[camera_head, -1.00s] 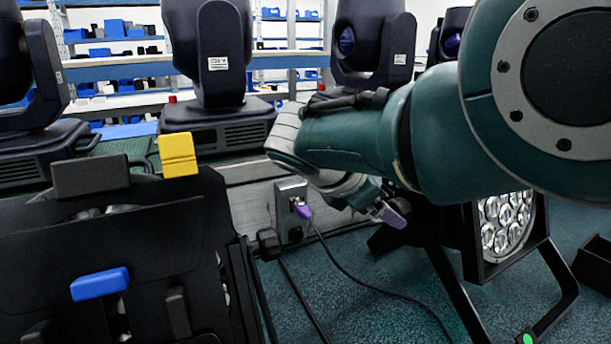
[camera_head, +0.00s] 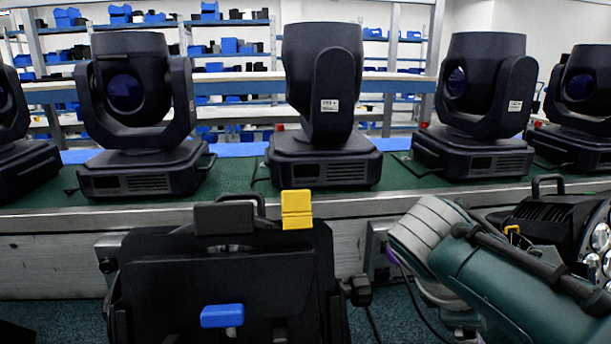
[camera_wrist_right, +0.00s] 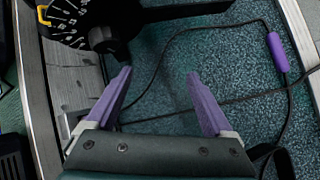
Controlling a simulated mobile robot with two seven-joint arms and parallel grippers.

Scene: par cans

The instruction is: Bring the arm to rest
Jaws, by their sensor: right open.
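My right arm (camera_head: 500,275) comes in from the lower right in the head view, lower than the bench top. A black par can (camera_head: 565,225) with round lenses stands at the right edge, partly behind my arm. My left gripper is not in view.
Several black moving-head lights, one in the middle (camera_head: 325,100), stand on the green-topped bench (camera_head: 235,197). A grey socket box (camera_head: 379,245) is on its front, close to my arm. A black case-like thing (camera_head: 215,265) with yellow and blue parts stands in front. Cables cross the floor.

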